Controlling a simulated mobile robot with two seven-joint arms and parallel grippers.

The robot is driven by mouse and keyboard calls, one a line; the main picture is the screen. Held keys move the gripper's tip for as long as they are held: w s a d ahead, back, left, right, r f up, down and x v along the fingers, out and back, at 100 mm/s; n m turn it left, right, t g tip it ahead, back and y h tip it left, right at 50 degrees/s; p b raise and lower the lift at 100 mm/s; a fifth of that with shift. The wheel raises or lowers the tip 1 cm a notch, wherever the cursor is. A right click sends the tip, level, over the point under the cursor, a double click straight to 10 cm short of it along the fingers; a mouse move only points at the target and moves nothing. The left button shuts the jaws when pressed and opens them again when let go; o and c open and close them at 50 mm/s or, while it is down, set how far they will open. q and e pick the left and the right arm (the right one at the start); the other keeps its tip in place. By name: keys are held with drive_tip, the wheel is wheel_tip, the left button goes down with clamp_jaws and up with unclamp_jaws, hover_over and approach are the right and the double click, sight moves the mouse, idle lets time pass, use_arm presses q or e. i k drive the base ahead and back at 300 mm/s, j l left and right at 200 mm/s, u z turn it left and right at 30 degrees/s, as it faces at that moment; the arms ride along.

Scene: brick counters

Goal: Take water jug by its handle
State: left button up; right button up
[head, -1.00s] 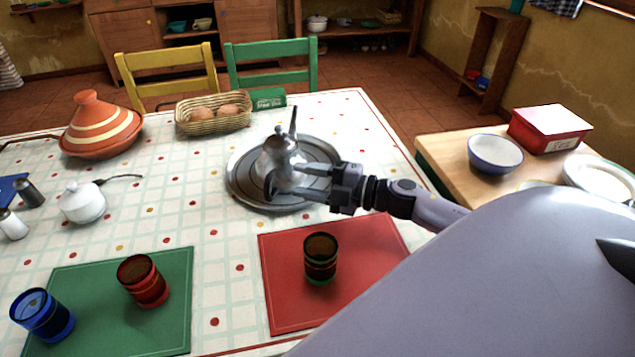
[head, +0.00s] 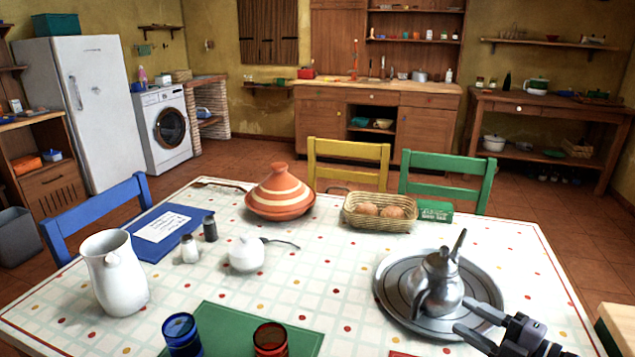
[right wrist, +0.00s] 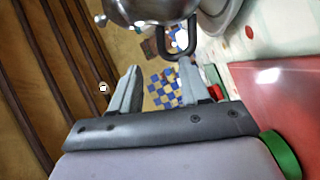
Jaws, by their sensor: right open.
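A white jug (head: 115,272) stands upright on the left part of the checked table in the head view. Its handle cannot be made out clearly. My right gripper (head: 465,316) is open and empty at the lower right, far from the jug. It is beside a silver teapot (head: 440,280) on a round metal tray (head: 392,290). The right wrist view shows the open fingers (right wrist: 160,68) with nothing between them, and the teapot's handle (right wrist: 180,50) just ahead. My left gripper is not in view.
Near the jug are a white salt shaker (head: 190,250), a dark shaker (head: 210,229), a white sugar bowl (head: 246,254) and a blue folder (head: 140,225). A blue glass (head: 182,336) and a red glass (head: 270,340) stand in front. A tagine (head: 281,195) stands behind.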

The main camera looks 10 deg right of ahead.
sight(119, 283)
drive_tip(key=k, duration=1)
